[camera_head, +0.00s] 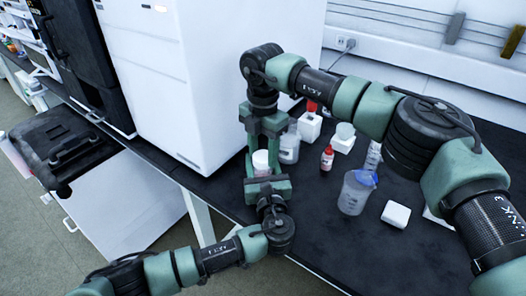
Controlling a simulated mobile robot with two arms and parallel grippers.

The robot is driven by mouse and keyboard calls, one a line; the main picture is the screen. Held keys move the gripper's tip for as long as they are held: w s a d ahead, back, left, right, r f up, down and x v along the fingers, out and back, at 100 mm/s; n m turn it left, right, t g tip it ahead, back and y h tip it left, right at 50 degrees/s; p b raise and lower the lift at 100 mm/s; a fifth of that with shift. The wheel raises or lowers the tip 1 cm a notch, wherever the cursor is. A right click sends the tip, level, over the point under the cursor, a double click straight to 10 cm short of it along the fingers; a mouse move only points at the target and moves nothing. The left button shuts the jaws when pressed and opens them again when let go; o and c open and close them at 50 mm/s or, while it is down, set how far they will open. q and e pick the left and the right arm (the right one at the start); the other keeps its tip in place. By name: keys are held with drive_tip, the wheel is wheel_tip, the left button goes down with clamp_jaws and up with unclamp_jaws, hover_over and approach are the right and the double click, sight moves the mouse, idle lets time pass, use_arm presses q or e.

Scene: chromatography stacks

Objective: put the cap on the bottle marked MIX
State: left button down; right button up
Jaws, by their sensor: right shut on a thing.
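My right gripper (263,148) reaches down from above at the middle of the head view. It is shut on a small white piece (261,158) with a pinkish lower part; I cannot tell whether this is the cap or a bottle. My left gripper (267,184) comes up from below, close under that piece, and its jaw opening is not clear. No MIX marking is readable at this size.
A big white instrument (205,75) stands directly left of the grippers. The front of the bench is clear.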

drive_tip(key=m, duration=0.6)
drive_tip(key=shift+m, duration=0.4)
drive_tip(key=m, duration=0.3)
drive_tip(key=shift+m, duration=0.4)
drive_tip(key=m, duration=0.3)
drive_tip(key=shift+m, duration=0.3)
drive_tip(key=o, duration=1.3)
drive_tip(key=shift+r, duration=0.1)
